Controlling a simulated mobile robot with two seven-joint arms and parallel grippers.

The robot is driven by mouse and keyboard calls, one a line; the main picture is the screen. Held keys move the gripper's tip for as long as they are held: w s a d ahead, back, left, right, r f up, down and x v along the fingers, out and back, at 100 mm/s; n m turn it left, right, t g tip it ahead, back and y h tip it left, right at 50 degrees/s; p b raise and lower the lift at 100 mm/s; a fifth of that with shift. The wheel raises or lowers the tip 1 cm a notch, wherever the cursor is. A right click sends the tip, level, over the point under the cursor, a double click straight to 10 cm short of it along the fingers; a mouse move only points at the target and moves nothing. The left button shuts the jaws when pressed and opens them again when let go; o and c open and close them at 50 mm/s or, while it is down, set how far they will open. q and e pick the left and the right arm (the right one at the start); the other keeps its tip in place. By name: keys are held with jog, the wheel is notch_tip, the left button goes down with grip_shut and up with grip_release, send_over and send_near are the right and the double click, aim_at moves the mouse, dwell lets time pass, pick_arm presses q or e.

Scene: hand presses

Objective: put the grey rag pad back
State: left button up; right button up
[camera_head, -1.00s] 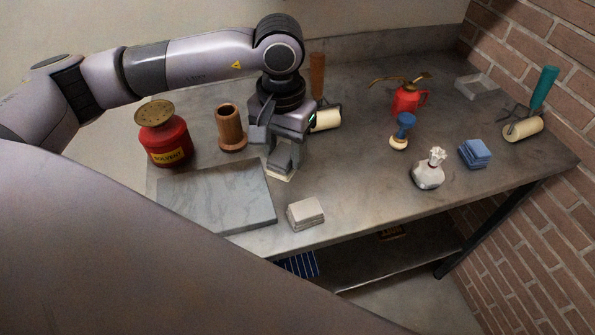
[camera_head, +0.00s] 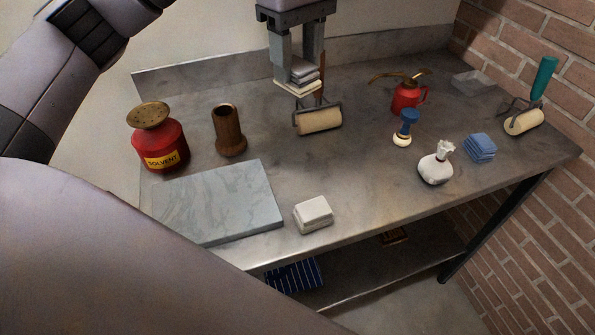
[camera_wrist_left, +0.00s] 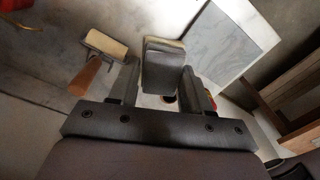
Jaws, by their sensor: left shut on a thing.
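The grey rag pad (camera_head: 305,72) is a small folded stack with a pale bottom layer. My left gripper (camera_head: 298,76) is shut on it and holds it above the back of the bench, behind the cream roller (camera_head: 319,120) in the picture. In the left wrist view the pad (camera_wrist_left: 162,66) sits between the two fingers (camera_wrist_left: 160,82). My right gripper is not in view.
On the bench (camera_head: 350,185) stand a red solvent can (camera_head: 160,142), a brown cylinder (camera_head: 228,132), a grey slab (camera_head: 220,203), a white block (camera_head: 313,214), a white bundle (camera_head: 435,166), blue pads (camera_head: 480,147) and a red oil can (camera_head: 405,97).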

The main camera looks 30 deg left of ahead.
pick_arm(q)
notch_tip(320, 180, down, 20)
jog(key=shift+r+b, duration=0.1)
jog(key=shift+b, duration=0.7)
jog(key=shift+f, duration=0.2)
jog(key=o, duration=0.9)
jog(key=shift+r, duration=0.1)
